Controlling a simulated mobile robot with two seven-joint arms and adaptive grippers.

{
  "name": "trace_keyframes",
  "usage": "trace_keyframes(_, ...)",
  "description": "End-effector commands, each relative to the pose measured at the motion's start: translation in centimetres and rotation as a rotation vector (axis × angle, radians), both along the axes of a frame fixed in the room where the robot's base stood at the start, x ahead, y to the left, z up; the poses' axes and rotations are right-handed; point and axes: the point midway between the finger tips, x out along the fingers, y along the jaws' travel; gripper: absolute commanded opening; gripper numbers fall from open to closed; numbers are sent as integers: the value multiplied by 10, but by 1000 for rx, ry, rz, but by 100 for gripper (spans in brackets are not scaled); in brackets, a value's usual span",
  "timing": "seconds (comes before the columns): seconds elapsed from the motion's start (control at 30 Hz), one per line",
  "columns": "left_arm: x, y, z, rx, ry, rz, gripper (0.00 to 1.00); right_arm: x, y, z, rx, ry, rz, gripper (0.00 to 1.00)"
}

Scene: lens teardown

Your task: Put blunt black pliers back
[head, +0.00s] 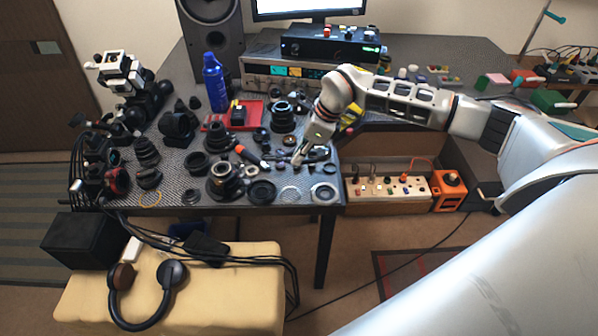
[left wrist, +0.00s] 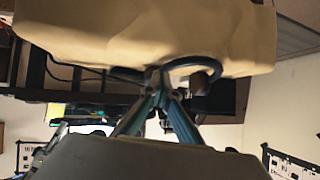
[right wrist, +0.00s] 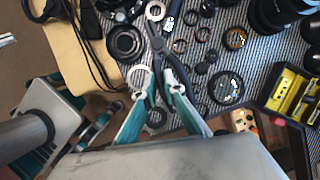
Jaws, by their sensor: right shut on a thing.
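My right gripper (head: 300,159) is low over the front right part of the dark table (head: 170,206). In the right wrist view its fingertips (right wrist: 158,88) are shut on black pliers (right wrist: 157,45), whose dark head points away from my palm. The pliers are small and hard to make out in the head view, and their handles are partly hidden by the fingers. I cannot tell whether they touch the table. My left gripper (left wrist: 161,76) shows only in the left wrist view. Its fingers converge and look shut, with nothing seen between them, near the cream cushioned seat (left wrist: 110,40).
Lens parts crowd the table, including a flat ring (head: 323,193) at the front right. A yellow organizer (right wrist: 290,95) lies beside the right gripper. Headphones (head: 145,322) lie on the seat.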

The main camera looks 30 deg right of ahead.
Motion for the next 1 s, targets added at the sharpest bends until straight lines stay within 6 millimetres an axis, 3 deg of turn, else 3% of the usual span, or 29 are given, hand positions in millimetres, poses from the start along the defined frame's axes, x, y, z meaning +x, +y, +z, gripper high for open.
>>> trace_keyframes(0.1, 1, 0, 2, 0, -3, 0, 0, 0, 1, -19, 1, -1, 0, 0)
trace_keyframes(0.37, 3, 0, 5, -1, -8, 0, 0, 0, 0, -36, 1, -1, 1, 0)
trace_keyframes(0.6, 3, 0, 5, -1, -8, 0, 0, 0, 1, -69, 1, 1, 0, 0)
trace_keyframes(1.0, 3, 0, 2, 0, -6, 0, 0, 0, 0, -75, 0, -2, 1, 0)
